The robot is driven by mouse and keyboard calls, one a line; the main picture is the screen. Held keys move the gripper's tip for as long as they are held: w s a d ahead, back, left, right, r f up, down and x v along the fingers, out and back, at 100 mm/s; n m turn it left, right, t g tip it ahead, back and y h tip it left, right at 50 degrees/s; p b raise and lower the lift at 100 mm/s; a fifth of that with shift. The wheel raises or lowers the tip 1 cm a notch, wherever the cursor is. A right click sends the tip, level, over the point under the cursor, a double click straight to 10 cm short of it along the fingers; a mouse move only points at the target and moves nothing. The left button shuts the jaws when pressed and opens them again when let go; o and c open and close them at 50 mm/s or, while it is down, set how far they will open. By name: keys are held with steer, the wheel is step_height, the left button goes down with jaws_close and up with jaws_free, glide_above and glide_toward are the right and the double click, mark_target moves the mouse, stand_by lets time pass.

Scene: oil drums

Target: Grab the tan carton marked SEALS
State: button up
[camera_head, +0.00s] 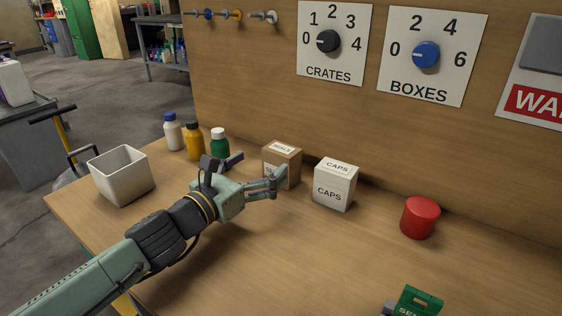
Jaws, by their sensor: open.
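The tan carton marked SEALS (284,151) stands upright on the wooden table, close to the back panel. Its top label shows, and its front label is partly hidden by my gripper. My gripper (279,183) reaches in from the left and is at the carton's front, with its fingers open. One finger overlaps the carton's lower front in the picture. I cannot tell whether it touches the carton or whether the carton lies between the fingers.
A white CAPS carton (335,185) stands just right of the tan one. A red cylinder (420,217) is further right. Several bottles (194,141) and a white bin (122,175) stand left. A green object (417,301) sits at the front right. The middle front of the table (290,260) is clear.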

mark_target(275, 156)
steer(key=shift+x, duration=1)
steer(key=p+x, duration=0.1)
steer(key=x, duration=0.3)
steer(key=shift+d+r+p, duration=0.1)
steer(key=shift+d+p, duration=0.25)
steer(key=shift+d, duration=0.1)
steer(key=shift+w+d, duration=0.25)
steer(key=shift+w, duration=0.15)
steer(key=shift+c, duration=0.5)
steer(key=c, duration=1.2)
steer(key=shift+c, duration=0.2)
